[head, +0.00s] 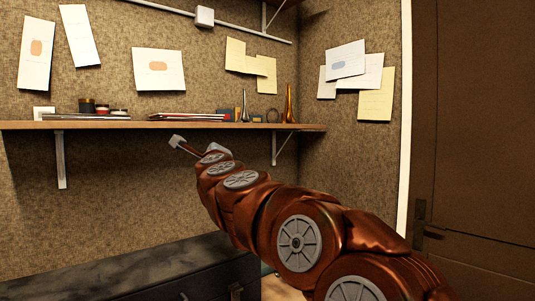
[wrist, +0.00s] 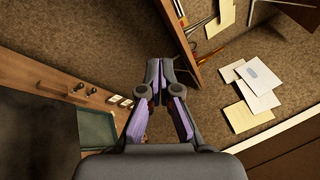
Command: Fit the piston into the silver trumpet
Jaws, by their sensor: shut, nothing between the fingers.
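Neither the silver trumpet nor the piston can be made out in either view. My gripper (wrist: 160,64) is shut and empty, its fingertips close together in the wrist view. In the head view my arm reaches up and left, and my gripper (head: 180,143) is in front of the wall, just below the shelf's front edge as pictured. A small silver flared piece (head: 244,107) stands upright on the shelf, but I cannot tell that it belongs to the trumpet.
The wall shelf (head: 100,125) holds jars, papers and a brass flared piece (head: 289,104). A dark case (head: 150,275) lies below. A door (head: 475,130) is at right. The wrist view shows a wooden strip with knobs (wrist: 60,85) and a greenish tray (wrist: 97,130).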

